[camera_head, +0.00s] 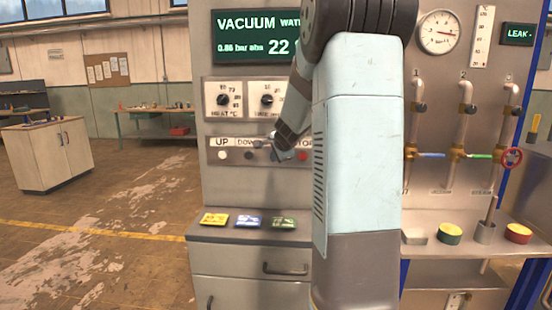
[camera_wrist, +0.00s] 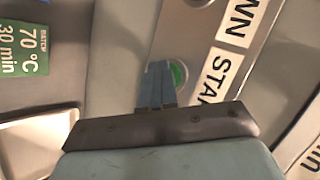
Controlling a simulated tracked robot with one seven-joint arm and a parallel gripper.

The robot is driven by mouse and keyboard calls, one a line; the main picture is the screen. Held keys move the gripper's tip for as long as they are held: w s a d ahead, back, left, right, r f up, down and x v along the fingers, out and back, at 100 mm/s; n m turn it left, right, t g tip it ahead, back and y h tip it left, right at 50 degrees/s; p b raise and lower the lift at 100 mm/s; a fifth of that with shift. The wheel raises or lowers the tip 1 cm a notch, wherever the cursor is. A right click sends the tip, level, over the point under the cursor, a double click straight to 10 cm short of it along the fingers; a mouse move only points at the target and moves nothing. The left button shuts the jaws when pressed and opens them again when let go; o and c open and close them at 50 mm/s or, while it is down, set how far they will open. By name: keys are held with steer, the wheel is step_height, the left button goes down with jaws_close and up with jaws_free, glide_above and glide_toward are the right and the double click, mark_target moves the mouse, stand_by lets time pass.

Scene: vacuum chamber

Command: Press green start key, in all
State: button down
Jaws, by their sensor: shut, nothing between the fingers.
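The green start key (camera_wrist: 179,74) shows in the wrist view as a round button beside the "STA..." label, partly covered by my fingers. My gripper (camera_wrist: 158,68) is shut and empty, with its fingertips over the left part of the key. I cannot tell whether they touch it. In the head view my gripper (camera_head: 268,148) is at the key panel (camera_head: 236,142), and it and the arm hide the green key. A white key (camera_head: 222,155) under "UP", a dark key (camera_head: 248,155) under "DOWN" and a red key (camera_head: 305,155) show on the same panel.
Two dials (camera_head: 267,100) sit above the keys, under a display (camera_head: 256,36) reading "VACUUM" and 0.86 bar abs. Yellow (camera_head: 214,219), blue (camera_head: 248,222) and green (camera_head: 283,223) cards lie on the ledge below. Pipes with valves (camera_head: 466,153) stand at right.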

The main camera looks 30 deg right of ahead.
steer(key=shift+s+a, duration=0.45)
steer(key=shift+s, duration=0.25)
steer(key=shift+s, duration=0.1)
steer(key=shift+s+a, duration=0.7)
steer(key=shift+s, duration=0.3)
steer(key=shift+s+a, duration=0.7)
steer(key=shift+s, duration=0.3)
